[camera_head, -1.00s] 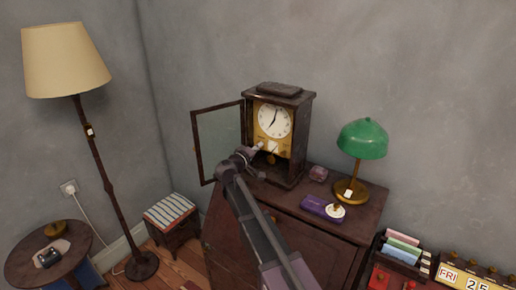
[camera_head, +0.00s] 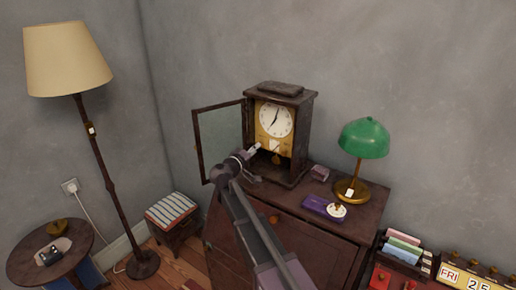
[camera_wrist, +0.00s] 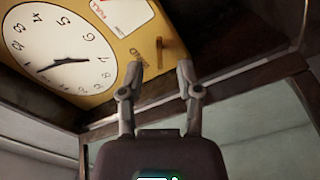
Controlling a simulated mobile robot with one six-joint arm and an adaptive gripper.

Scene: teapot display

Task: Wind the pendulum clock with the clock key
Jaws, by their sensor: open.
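The pendulum clock (camera_head: 299,137) stands on the desk with its glass door (camera_head: 218,138) swung open to the left. Its white dial (camera_head: 276,119) sits on a brass plate, with the pendulum bob (camera_head: 277,158) lower down. In the wrist view the dial (camera_wrist: 55,50) is at upper left. A small brass-coloured piece (camera_wrist: 166,43) sticks out of the plate; I cannot tell whether it is the clock key. My gripper (camera_head: 256,163) is open at the clock's open front. In the wrist view its spread fingertips (camera_wrist: 162,72) are just short of that piece, with nothing between them.
A green lamp (camera_head: 363,139), a purple case (camera_head: 323,208) and a small pinkish object (camera_head: 319,173) are on the desk right of the clock. The open door stands close to my gripper's left. A floor lamp (camera_head: 97,150) and striped stool (camera_head: 171,209) are further left.

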